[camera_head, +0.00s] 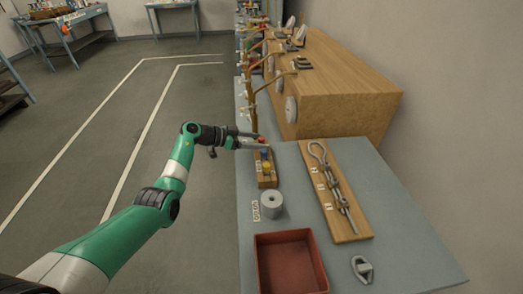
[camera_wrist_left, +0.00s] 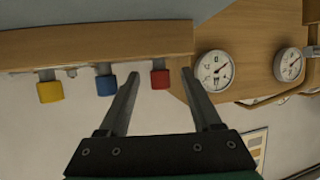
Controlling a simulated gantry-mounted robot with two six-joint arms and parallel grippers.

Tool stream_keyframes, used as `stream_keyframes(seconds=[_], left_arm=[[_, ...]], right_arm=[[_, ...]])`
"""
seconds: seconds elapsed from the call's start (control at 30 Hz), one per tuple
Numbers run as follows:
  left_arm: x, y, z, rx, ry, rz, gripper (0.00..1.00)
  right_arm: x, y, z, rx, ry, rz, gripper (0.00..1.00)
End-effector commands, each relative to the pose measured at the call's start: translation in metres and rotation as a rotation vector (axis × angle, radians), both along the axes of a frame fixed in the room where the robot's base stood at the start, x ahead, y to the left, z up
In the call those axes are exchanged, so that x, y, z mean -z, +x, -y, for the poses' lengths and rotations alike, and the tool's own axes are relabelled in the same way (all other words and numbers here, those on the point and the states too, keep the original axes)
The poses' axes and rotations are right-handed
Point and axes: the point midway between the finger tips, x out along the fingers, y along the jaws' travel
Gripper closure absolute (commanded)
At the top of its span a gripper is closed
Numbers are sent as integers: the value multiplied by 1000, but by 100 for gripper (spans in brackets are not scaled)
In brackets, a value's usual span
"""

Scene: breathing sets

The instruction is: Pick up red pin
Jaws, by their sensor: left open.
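The red pin (camera_head: 261,139) stands in a small wooden block (camera_head: 268,181) on the bench, in a row with a blue pin (camera_head: 264,153) and a yellow pin (camera_head: 267,166). In the left wrist view the red pin (camera_wrist_left: 160,79) shows between the open fingers of my left gripper (camera_wrist_left: 160,74), nearer the right finger. The blue pin (camera_wrist_left: 106,85) is just outside the left finger, and the yellow pin (camera_wrist_left: 50,91) is farther left. In the head view my left gripper (camera_head: 255,142) is at the red pin; I cannot tell whether it touches. My right gripper is not in view.
A grey cylinder (camera_head: 271,204) and a red tray (camera_head: 258,262) are nearer on the bench. A board with a rope loop (camera_head: 345,222) lies to the right, with a metal shackle (camera_head: 362,269) nearby. Gauges (camera_wrist_left: 214,71) show beside the right finger.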

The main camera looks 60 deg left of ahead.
Motion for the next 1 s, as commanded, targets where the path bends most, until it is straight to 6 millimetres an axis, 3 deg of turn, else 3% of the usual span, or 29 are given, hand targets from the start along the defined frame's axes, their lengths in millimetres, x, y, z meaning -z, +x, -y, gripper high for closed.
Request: stream_keyframes(seconds=[0.03, 0.1, 0.37, 0.73, 1.0], left_arm=[[11, 8, 2, 3, 0, 0, 34], [12, 16, 2, 1, 1, 0, 34], [8, 19, 3, 0, -1, -1, 34], [9, 19, 3, 0, -1, -1, 100], [8, 19, 3, 0, 0, 0, 100]], right_arm=[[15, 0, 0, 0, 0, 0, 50], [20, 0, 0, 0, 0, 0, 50], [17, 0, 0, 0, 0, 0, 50], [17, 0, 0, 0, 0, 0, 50], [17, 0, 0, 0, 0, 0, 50]])
